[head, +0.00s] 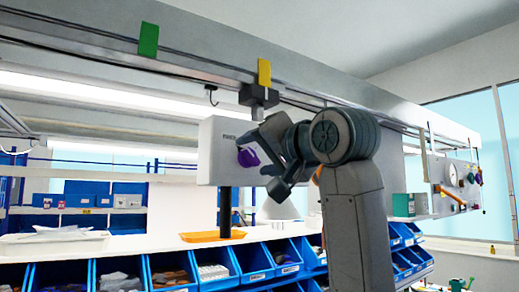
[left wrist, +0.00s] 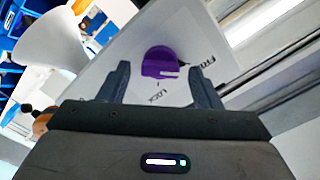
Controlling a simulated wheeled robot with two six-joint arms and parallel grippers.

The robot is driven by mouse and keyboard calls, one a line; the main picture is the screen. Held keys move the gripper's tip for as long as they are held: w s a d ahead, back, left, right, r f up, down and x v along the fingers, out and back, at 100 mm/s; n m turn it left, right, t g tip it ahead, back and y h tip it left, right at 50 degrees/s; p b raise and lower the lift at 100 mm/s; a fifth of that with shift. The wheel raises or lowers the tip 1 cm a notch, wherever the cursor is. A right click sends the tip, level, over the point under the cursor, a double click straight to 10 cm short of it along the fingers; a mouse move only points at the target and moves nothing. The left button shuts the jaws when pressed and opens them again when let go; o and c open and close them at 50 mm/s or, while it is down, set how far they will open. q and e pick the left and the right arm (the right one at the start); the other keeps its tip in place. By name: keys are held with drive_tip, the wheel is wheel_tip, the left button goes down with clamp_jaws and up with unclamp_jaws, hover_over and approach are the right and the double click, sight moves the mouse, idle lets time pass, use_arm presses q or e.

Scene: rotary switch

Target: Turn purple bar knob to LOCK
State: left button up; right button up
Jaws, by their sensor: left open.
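The purple bar knob (head: 248,157) is on the front of a white panel box (head: 212,150) in the head view. In the left wrist view the knob (left wrist: 158,58) has a pale line at its lower right edge. The word LOCK (left wrist: 169,92) is printed on the panel just below the knob there, with a short tick near it. My left gripper (left wrist: 160,72) is open, with one finger on each side of the knob and visible gaps; contact is not seen. In the head view the left gripper (head: 257,156) partly covers the knob. My right gripper is not in view.
A rail with green (head: 148,39) and yellow (head: 264,72) tags runs above the panel. Blue bins (head: 215,268) line the bench below, with an orange tray (head: 212,236) behind them. Another panel with knobs (head: 457,185) is at the right.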

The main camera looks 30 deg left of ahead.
use_arm(q)
drive_tip(key=c, duration=1)
drive_tip(key=m, duration=0.5)
drive_tip(key=m+b, duration=0.1)
drive_tip(key=m, duration=0.3)
drive_tip(key=shift+f, duration=0.15)
drive_tip(key=m, duration=0.5)
drive_tip(key=shift+f, duration=0.1)
drive_tip(key=shift+m+b, duration=0.35)
drive_tip(key=shift+m, duration=1.55)
